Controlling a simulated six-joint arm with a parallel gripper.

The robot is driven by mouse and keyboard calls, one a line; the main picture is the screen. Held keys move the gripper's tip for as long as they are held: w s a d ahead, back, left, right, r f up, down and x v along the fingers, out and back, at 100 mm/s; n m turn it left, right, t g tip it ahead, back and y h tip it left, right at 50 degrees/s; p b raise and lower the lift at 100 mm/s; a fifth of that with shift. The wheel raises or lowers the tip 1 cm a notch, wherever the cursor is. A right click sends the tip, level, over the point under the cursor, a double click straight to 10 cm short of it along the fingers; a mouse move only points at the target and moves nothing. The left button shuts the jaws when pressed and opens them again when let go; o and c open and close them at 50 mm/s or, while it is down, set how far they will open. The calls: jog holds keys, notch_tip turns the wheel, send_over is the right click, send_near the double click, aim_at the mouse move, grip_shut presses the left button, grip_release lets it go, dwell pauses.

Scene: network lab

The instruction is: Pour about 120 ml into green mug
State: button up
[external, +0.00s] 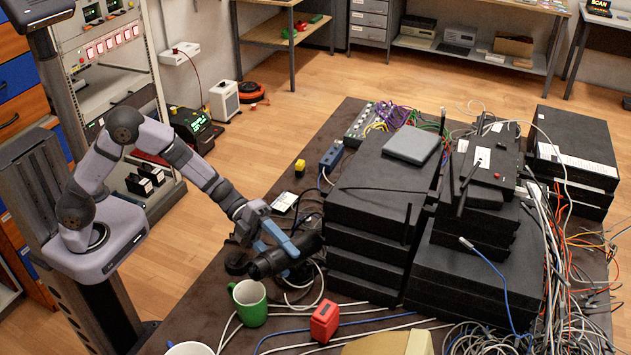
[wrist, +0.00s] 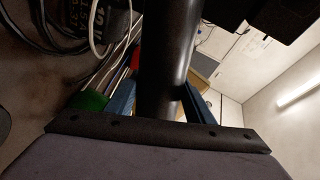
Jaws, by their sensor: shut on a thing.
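My gripper (external: 277,241), with blue fingers, is shut on a black bottle-like container (external: 269,264) at the near left part of the table. The container lies tipped close to level, its left end slightly lower. That end is just above and behind the green mug (external: 249,312), apart from it as far as I can tell. The mug stands upright, with a pale inside. No stream of liquid can be made out, and the level in the mug is unclear. In the wrist view the dark container (wrist: 165,60) runs between the blue fingers, and a green patch, likely the mug (wrist: 88,101), shows at left.
A white mug (external: 190,349) stands at the front edge of the picture. A red box (external: 325,320) sits right of the green mug among loose cables. Stacks of black network boxes (external: 375,205) stand close to the right of my gripper.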

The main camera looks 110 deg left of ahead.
jog(key=shift+d+m+b, duration=0.2)
jog(key=shift+m+b, duration=0.2)
jog(key=shift+b, duration=0.4)
jog(key=shift+y, duration=0.3)
notch_tip(320, 180, up, 5)
jog(key=p, duration=0.3)
jog(key=shift+w+a+r+m+p, duration=0.15)
jog(key=shift+r+m+p, duration=0.15)
jog(key=shift+r+p, duration=0.6)
jog(key=shift+r, duration=0.45)
jog(key=shift+m, duration=0.3)
jog(key=shift+r+p, duration=1.2)
jog(key=shift+r, duration=1.1)
